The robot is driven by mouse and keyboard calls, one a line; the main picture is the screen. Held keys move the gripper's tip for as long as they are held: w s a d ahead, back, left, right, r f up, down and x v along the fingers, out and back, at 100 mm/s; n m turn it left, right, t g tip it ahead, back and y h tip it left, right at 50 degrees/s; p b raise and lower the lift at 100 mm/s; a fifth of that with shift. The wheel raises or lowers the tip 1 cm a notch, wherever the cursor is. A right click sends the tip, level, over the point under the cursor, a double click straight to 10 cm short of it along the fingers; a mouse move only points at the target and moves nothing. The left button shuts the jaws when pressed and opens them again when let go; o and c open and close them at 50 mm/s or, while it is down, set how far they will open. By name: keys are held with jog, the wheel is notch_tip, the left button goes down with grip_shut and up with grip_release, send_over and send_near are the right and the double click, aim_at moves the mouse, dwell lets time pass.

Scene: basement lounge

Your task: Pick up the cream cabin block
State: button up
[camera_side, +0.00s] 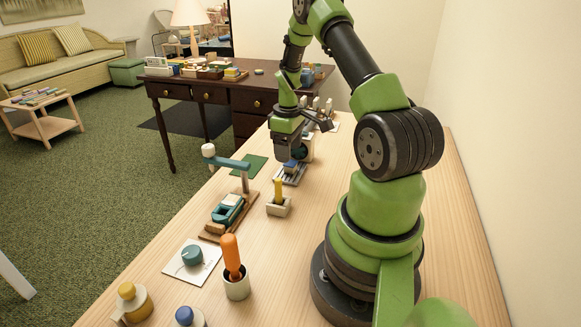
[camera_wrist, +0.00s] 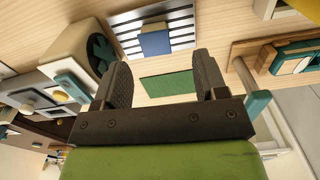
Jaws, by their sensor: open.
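A small cream block (camera_side: 231,200), which looks like the cabin block, sits on a teal boat-like piece (camera_side: 226,213) on a wooden base at the left of the bench. In the wrist view the teal piece (camera_wrist: 300,50) is at the upper right, with a pale cream part (camera_wrist: 287,64) on it. My gripper (camera_wrist: 163,75) is open, with nothing between its fingers. In the side view my gripper is over the far part of the bench, beyond the boat piece and apart from it. Its fingertips are hard to make out there.
A slotted rack (camera_wrist: 126,23) carries a blue block (camera_wrist: 155,43). A green mat (camera_wrist: 170,84) lies flat beside it. A cream housing with a dark fan (camera_wrist: 83,40) stands close by. A post with a teal arm (camera_side: 228,163) rises behind the boat. An orange-handled tool (camera_side: 232,256) stands in a cup.

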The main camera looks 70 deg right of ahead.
aim_at(290, 167)
jog(key=f, duration=0.4)
jog(key=shift+d+f, duration=0.25)
jog(key=shift+f, duration=0.05)
jog(key=shift+c, duration=0.2)
jog(key=c, duration=1)
jog(key=shift+o, duration=0.2)
jog(key=shift+r, duration=0.1)
